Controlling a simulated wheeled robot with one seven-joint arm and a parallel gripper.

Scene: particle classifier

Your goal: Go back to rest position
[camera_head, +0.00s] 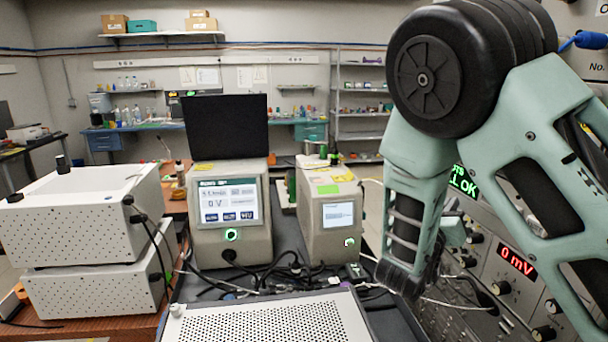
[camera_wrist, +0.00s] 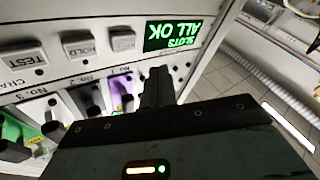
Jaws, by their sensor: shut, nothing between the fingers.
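My gripper (camera_wrist: 158,78) shows in the wrist view with its dark fingers together and nothing between them. It points at a rack panel (camera_wrist: 100,55) with a green display (camera_wrist: 172,36) that reads "SLOTS ALL OK" upside down. The fingers overlap the panel's lower edge in the picture; I cannot tell whether they touch it. In the head view my green and black arm fills the right side, bent at a large black joint. My gripper cannot be made out clearly there. The same display shows partly behind the arm in the head view (camera_head: 463,182).
A panel with a red "0 mV" display (camera_head: 517,262) and knobs stands close at the right. Two screened instruments (camera_head: 230,215) (camera_head: 328,215) and loose cables are in the middle. White boxes (camera_head: 80,215) stand left. A perforated metal case (camera_head: 270,320) is in front.

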